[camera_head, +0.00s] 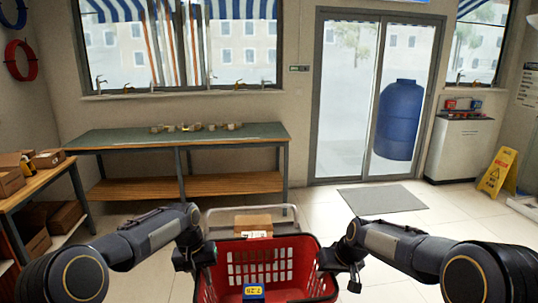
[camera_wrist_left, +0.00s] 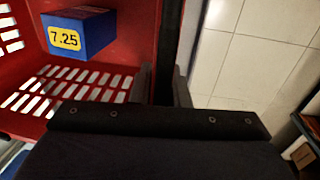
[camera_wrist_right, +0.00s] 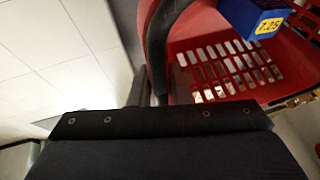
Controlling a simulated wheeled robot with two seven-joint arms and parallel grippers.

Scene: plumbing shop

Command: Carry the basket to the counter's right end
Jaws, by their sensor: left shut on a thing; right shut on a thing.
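The red basket (camera_head: 300,240) is in front of me at the bottom of the head view, its near part cut off by the frame. A blue box with a yellow 7.25 label (camera_head: 254,292) lies inside it. My left gripper (camera_head: 203,256) is shut on the basket's left rim, and my right gripper (camera_head: 332,262) on its right rim. The basket also shows in the left wrist view (camera_wrist_left: 135,50) and the right wrist view (camera_wrist_right: 190,35). The counter (camera_head: 110,140) with a green top stands beyond, along the window wall. Its right end is near the picture's middle.
A cardboard box (camera_head: 253,224) sits just beyond the basket, by a pale rail. Several small brown items (camera_head: 195,127) are on the counter's middle; its right end looks clear. A wooden bench (camera_head: 40,178) stands left. Tiled floor is open to the right, with a grey mat (camera_head: 382,199).

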